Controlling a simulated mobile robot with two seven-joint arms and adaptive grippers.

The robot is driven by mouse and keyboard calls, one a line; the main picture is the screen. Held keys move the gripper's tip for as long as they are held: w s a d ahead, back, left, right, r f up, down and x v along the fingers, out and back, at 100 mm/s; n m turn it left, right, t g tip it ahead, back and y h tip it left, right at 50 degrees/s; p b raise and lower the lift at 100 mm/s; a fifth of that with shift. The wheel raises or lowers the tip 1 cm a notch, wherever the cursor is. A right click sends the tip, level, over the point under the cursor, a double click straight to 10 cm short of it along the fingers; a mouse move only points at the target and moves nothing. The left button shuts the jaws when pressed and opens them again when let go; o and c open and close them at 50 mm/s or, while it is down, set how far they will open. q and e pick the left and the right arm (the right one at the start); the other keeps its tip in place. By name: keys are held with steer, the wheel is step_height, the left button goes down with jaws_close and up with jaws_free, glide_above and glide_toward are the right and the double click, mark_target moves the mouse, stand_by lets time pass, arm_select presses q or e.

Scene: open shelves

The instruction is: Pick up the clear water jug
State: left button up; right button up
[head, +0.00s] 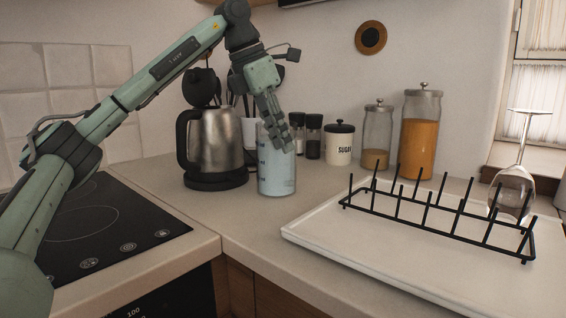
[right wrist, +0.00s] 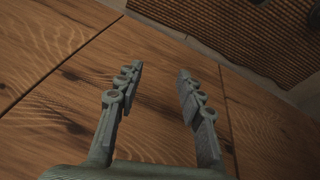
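The clear water jug (head: 277,175) stands upright on the counter, a tall pale-blue cylinder with faint dark markings on its left side. My left gripper (head: 279,140) reaches down from above, its fingers over the jug's upper part and rim. I cannot tell whether the fingers touch the jug, or whether they are inside or in front of it. How far apart they are is also unclear. My right gripper (right wrist: 160,78) is open and empty in the right wrist view, in front of brown wooden panels (right wrist: 60,45).
A steel kettle (head: 215,140) stands close left of the jug. Behind are pepper and salt grinders (head: 313,137), a sugar jar (head: 339,144) and glass jars (head: 420,137). A white tray (head: 400,262) with a black rack (head: 440,218) lies to the right. A hob (head: 90,230) is at left.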

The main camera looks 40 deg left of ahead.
mark_target(291, 180)
arm_select(q)
steer(key=shift+x, duration=1)
steer(key=x, duration=0.5)
steer(key=shift+a, duration=0.1)
jaws_close()
steer(key=shift+r, duration=0.25)
